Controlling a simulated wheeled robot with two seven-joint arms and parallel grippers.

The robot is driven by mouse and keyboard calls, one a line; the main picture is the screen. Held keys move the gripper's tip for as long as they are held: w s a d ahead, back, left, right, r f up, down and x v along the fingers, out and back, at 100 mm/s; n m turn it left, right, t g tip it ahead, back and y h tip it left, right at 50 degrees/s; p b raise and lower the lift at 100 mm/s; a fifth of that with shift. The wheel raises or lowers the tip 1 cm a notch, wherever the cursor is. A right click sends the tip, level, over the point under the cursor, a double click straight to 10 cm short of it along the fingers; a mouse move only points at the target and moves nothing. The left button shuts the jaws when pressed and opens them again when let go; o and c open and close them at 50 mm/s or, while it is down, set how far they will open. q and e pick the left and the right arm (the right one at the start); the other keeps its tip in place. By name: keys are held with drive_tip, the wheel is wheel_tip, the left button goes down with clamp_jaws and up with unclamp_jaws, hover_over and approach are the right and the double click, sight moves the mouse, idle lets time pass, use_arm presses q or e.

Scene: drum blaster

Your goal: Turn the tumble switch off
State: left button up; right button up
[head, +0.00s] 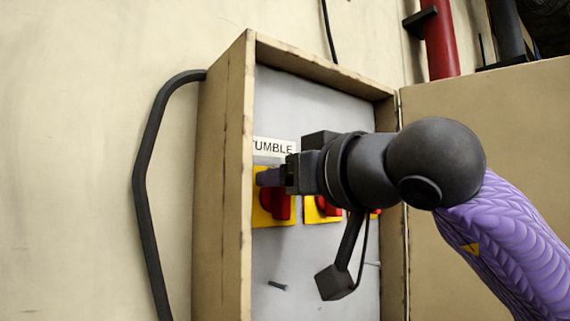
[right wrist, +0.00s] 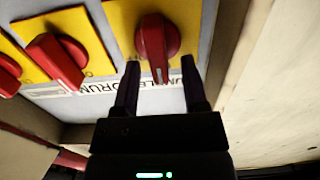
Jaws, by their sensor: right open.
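The tumble switch (head: 277,205) is a red rotary knob on a yellow plate, under the "TUMBLE" label (head: 272,147) in an open box. In the right wrist view the knob (right wrist: 157,38) appears upside down, its handle pointing down toward the label. My right gripper (head: 268,177) is open in front of the switch, covering its upper part in the head view. In the right wrist view its two fingers (right wrist: 160,64) stand on either side of the handle's lower end, with gaps on both sides. I cannot tell whether they touch the plate. My left gripper is not in view.
A second red switch (head: 322,208) on a yellow plate sits just right, partly behind my gripper; a third shows in the right wrist view (right wrist: 8,75). The box's wooden side wall (head: 222,190) is close on the left. The open door (head: 490,110) is at right.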

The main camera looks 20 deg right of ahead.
drive_tip(key=shift+s, duration=0.1)
drive_tip(key=shift+c, duration=1)
clamp_jaws()
drive_tip(key=shift+f+m, duration=0.1)
drive_tip(key=shift+m, duration=0.2)
drive_tip(key=shift+w+d+f+m+b, duration=0.15)
drive_tip(key=shift+d+f+m+b, duration=0.45)
drive_tip(key=shift+m, duration=2.25)
drive_tip(key=shift+w+d+f+m+b, duration=0.1)
drive_tip(key=shift+m+b, duration=0.85)
drive_tip(key=shift+m, duration=1.95)
drive_tip(key=shift+w+d+f+m+b, duration=0.25)
drive_tip(key=shift+m+b, duration=0.55)
drive_tip(key=shift+m, duration=2.05)
drive_tip(key=shift+s, duration=0.1)
